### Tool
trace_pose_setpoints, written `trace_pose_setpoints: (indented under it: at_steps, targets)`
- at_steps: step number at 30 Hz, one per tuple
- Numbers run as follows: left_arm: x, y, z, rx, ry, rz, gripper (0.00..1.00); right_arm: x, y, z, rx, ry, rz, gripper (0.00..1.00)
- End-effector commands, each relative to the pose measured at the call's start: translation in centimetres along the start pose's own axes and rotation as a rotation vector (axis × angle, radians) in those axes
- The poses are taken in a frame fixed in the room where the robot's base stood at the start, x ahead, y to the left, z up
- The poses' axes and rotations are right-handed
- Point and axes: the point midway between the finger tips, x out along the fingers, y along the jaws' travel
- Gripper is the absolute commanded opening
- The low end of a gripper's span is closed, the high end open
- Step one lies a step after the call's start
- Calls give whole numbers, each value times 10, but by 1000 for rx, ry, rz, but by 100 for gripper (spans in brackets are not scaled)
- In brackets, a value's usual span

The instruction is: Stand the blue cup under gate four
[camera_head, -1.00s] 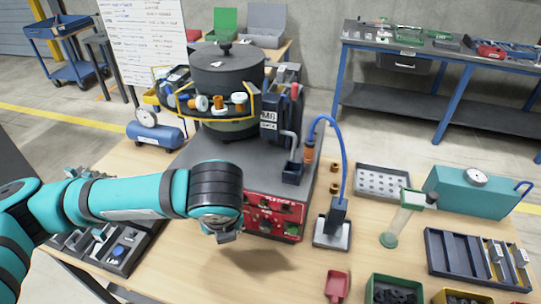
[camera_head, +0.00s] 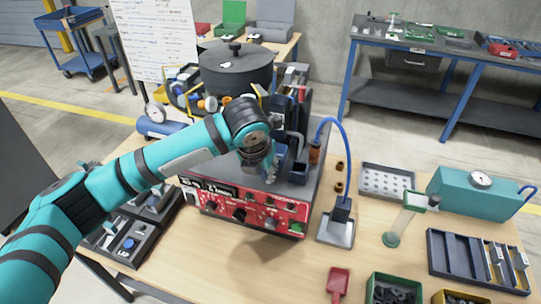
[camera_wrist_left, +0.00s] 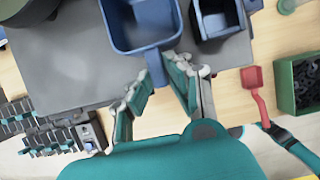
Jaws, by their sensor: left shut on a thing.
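The blue cup (camera_wrist_left: 146,24) is an open, square-sided cup with a short tab handle (camera_wrist_left: 157,68). My left gripper (camera_wrist_left: 160,84) is shut on this handle, with one finger on each side. In the head view the cup (camera_head: 280,153) is partly hidden behind my gripper (camera_head: 266,168), over the grey top of the feeder (camera_head: 225,168). A darker blue cup (camera_head: 298,174) stands close to its right; it also shows in the wrist view (camera_wrist_left: 216,22). I cannot tell which gate is number four.
The feeder's dark bowl (camera_head: 236,70) stands behind my gripper, and its red control panel (camera_head: 245,207) is in front. A blue-hosed stand (camera_head: 337,225), a red scoop (camera_head: 338,283) and a green bin (camera_head: 394,288) are to the right.

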Motion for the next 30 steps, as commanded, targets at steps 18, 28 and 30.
trace_pose_setpoints:
  at_steps: [18,28,30]
  targets:
    - [32,0,42,1,-1,0,0,-20,0,-5,3,5,0,45]
    - [35,0,41,1,0,-1,18,-20,-2,-6,4,7,-3,45]
    - [35,0,41,1,0,-1,27,-19,-3,-6,4,7,-4,45]
